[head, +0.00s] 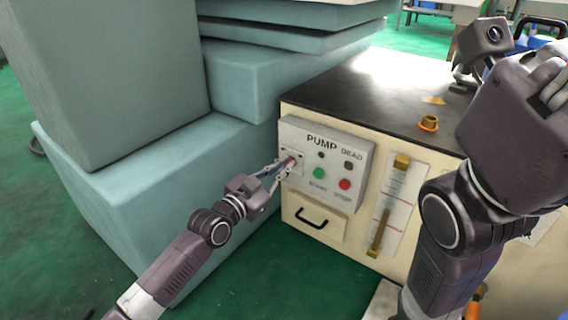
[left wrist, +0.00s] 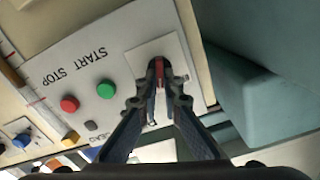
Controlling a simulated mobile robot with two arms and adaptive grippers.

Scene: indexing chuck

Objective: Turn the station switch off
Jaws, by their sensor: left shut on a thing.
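The station switch is a small red lever (left wrist: 159,70) on a pale plate (left wrist: 172,55) at one end of the grey PUMP panel (head: 327,142). In the head view the switch is at the panel's left end, mostly hidden by my fingers. My left gripper (head: 287,164) reaches it from the lower left. In the left wrist view its fingertips (left wrist: 158,82) are closed around the red lever. I cannot tell the lever's exact setting. My right arm stands at the right of the head view; its fingers are not clear there.
A green START button (head: 318,173) and a red STOP button (head: 344,184) sit close right of the switch. A drawer handle (head: 311,218) is below. Large teal blocks (head: 180,165) stand close on the left. A brass fitting (head: 428,122) stands on the dark top.

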